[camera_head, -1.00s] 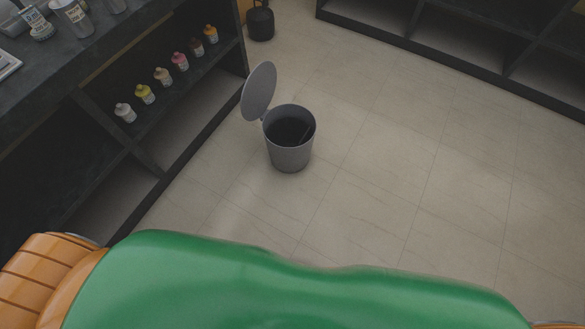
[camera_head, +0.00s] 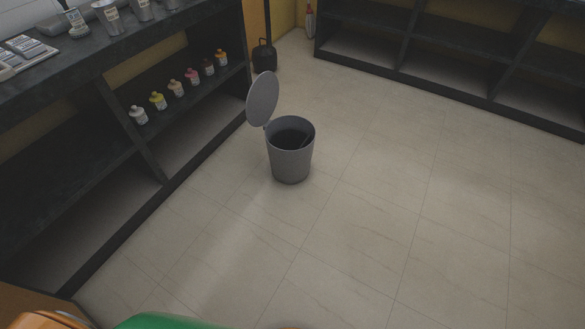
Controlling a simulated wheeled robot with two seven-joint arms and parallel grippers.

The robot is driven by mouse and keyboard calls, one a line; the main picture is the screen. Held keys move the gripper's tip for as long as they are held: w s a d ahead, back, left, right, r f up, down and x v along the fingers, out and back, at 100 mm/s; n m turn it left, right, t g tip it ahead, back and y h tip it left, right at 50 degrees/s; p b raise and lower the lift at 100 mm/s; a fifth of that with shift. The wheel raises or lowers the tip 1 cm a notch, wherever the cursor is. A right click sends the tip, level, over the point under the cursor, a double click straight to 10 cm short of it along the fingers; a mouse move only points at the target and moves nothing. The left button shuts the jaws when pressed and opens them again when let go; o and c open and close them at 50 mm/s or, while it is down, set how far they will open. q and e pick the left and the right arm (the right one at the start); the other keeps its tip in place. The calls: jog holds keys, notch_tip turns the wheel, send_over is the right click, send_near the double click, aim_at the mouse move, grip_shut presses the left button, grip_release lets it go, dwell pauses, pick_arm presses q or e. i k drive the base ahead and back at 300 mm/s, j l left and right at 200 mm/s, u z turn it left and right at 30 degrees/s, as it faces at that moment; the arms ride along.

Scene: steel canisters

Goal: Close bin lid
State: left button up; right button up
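A grey round bin (camera_head: 291,164) stands upright on the tiled floor near the middle of the view. Its round grey lid (camera_head: 263,99) is open and stands up at the bin's back left side, joined at the rim. The inside of the bin looks dark, with a thin dark object inside that I cannot make out. Neither of my grippers is in view. Only green and orange parts of my own body show along the bottom left edge.
A dark shelf unit (camera_head: 188,150) with several small bottles runs along the left, close to the lid. A black long-handled container (camera_head: 264,57) stands behind the bin. Dark shelves (camera_head: 455,62) line the back right. The floor (camera_head: 400,220) in front and right is clear.

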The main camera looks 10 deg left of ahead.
aim_at(262, 98)
jog(key=i+j+z, duration=0.1)
jog(key=i, duration=0.2)
jog(key=i+j+z, duration=0.1)
jog(key=i+j, duration=0.15)
jog(key=i+j+z, duration=0.1)
jog(key=j, duration=0.5)
jog(key=i+j+z, duration=0.1)
jog(key=j, duration=0.55)
jog(key=i+j+z, duration=0.1)
jog(key=j, duration=0.5)
jog(key=k+j, duration=0.1)
jog(key=j, duration=0.2)
jog(key=k+j+z, duration=0.1)
jog(key=j, duration=0.15)
jog(key=k+j, duration=0.1)
jog(key=j, duration=0.2)
jog(key=z, duration=0.05)
